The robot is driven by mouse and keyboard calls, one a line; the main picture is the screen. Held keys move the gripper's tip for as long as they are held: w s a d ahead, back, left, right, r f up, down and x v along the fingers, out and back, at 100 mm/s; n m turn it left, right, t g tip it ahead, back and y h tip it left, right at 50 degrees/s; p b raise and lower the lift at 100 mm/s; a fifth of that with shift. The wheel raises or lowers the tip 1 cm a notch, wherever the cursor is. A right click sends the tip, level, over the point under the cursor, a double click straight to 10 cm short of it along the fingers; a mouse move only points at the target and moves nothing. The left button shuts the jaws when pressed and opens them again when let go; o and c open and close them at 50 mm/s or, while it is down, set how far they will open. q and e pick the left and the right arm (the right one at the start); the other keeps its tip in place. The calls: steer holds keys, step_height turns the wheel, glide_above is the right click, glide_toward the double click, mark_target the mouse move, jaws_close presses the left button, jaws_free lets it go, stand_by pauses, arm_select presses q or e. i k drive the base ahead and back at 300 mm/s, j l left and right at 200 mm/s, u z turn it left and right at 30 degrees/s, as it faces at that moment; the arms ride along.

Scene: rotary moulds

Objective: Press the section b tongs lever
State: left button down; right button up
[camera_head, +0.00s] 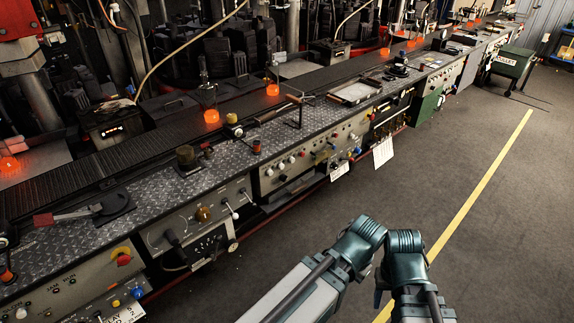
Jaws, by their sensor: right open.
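Several levers stand on the long metal-topped console (150,195); their labels are too small to read, so I cannot tell which is the section b tongs lever. One lever with a red grip (43,219) lies low on a black base at the left. An upright bent lever (299,112) stands at the middle of the console top. A short dark lever (7,273) with an orange base shows at the left edge. My right arm (402,262) is bent at the bottom, apart from the console. The right fingers are hard to make out; the gripper is open. My left gripper is not in view.
A dark conveyor (130,157) runs behind the console, with glowing orange glass pieces (211,116) on it. Front panels carry knobs and switches. A green cart (512,62) stands at the far right. The grey floor (480,230) with a yellow line is clear.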

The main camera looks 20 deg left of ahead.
mark_target(235, 216)
steer(key=u, duration=1.3)
